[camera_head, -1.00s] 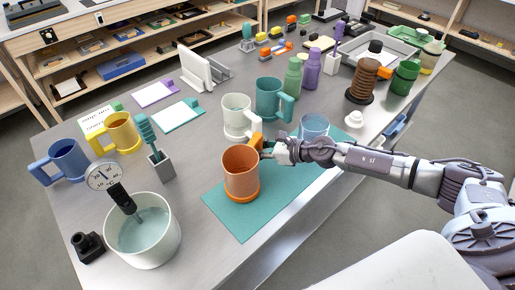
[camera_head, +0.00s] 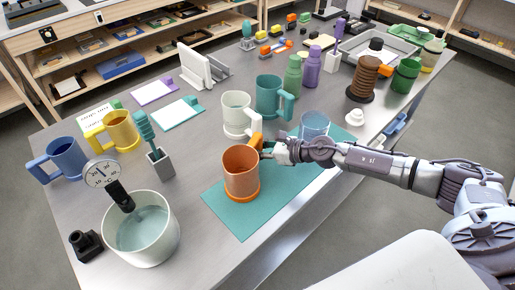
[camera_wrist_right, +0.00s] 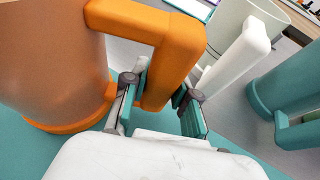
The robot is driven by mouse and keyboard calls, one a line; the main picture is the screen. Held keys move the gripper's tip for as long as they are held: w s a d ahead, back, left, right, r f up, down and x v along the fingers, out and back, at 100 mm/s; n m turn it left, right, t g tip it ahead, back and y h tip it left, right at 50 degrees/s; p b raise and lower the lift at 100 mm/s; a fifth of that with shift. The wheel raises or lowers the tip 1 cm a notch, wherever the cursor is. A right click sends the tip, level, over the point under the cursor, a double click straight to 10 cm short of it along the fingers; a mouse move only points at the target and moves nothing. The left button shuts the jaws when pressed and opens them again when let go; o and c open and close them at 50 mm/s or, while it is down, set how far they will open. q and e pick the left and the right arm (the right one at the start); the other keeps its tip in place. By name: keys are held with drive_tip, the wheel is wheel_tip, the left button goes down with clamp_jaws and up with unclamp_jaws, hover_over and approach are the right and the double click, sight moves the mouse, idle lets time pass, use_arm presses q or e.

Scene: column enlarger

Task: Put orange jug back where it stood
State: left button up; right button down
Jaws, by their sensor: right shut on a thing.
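The orange jug (camera_head: 240,173) is upright at the teal mat (camera_head: 238,220), on its left part. I cannot tell whether its base touches the mat. My right gripper (camera_head: 271,148) comes in from the right and is shut on the jug's handle. In the right wrist view the gripper's two teal-padded fingers (camera_wrist_right: 162,104) stand on either side of the orange handle (camera_wrist_right: 172,62), and the jug's body (camera_wrist_right: 52,62) fills the left. My left gripper is not in view.
A white jug (camera_head: 237,113) and a teal jug (camera_head: 270,97) stand close behind. A clear beaker (camera_head: 314,125) stands on the mat's far end. A pot of liquid with a thermometer (camera_head: 142,235), yellow jug (camera_head: 121,130) and blue jug (camera_head: 64,159) stand left. Bare tabletop lies left of the mat.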

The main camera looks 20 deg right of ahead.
idle(0.4)
drive_tip(key=c, duration=0.9)
unclamp_jaws()
drive_tip(key=shift+o, duration=0.4)
drive_tip(key=shift+f, duration=0.15)
